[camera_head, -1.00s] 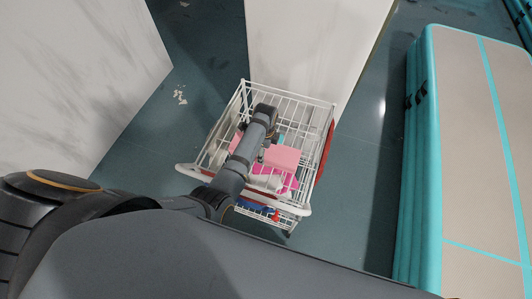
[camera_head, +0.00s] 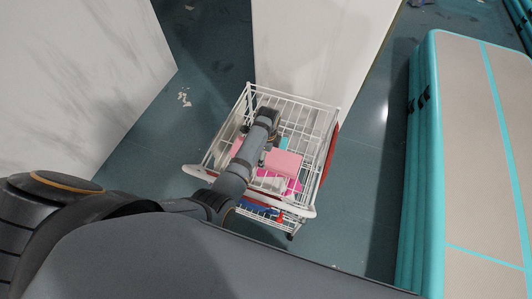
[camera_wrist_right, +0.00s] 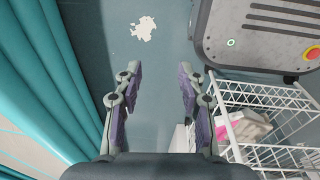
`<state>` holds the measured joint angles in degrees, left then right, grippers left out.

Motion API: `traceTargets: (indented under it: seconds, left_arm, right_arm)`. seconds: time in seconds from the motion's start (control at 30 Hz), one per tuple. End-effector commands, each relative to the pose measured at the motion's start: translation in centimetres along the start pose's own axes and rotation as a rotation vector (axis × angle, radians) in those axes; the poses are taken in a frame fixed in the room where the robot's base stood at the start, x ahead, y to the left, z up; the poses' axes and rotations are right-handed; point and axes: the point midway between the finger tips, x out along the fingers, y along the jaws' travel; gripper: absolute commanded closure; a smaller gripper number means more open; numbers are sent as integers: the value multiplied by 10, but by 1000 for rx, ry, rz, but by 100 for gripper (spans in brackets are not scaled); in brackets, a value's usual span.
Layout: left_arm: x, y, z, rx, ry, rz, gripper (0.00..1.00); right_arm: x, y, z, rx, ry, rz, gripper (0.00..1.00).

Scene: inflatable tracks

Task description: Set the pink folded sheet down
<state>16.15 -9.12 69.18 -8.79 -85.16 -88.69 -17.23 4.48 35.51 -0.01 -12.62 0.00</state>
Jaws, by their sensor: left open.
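The pink folded sheet (camera_head: 283,162) lies in the upper basket of the white wire cart (camera_head: 317,168), among other pink and white items. My left gripper (camera_head: 262,150) is down in the basket, beside the sheet on its left. It is open, but its fingers are mostly hidden under my own wrist, and I cannot tell whether they touch anything. In the right wrist view my right gripper (camera_wrist_right: 160,88) is open and empty above the floor. The cart also shows there at the right (camera_wrist_right: 262,96), with pink and white cloth in it.
A white wall panel (camera_head: 308,50) stands right behind the cart, and another (camera_head: 75,80) is at the left. A long teal and beige inflatable track (camera_head: 470,130) lies at the right. Floor (camera_head: 365,180) is clear between cart and track. Paper scraps (camera_head: 184,98) lie on the floor.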

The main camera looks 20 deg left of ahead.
Motion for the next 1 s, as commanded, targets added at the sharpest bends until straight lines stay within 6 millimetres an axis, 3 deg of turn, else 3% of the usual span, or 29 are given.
traceTargets:
  seconds: [0.3, 0.6, 1.0]
  left_arm:
    - [-62, -1, 0, 0, 0, -1, 0]
    - [-114, 0, 0, 0, 0, 0, 0]
    - [-115, -1, 0, 0, 0, 0, 0]
  right_arm:
    - [-67, 14, -12, -4, 8, 10, 60]
    - [-125, 13, -11, -2, -1, 4, 60]
    - [-128, 5, -12, 2, 0, -5, 60]
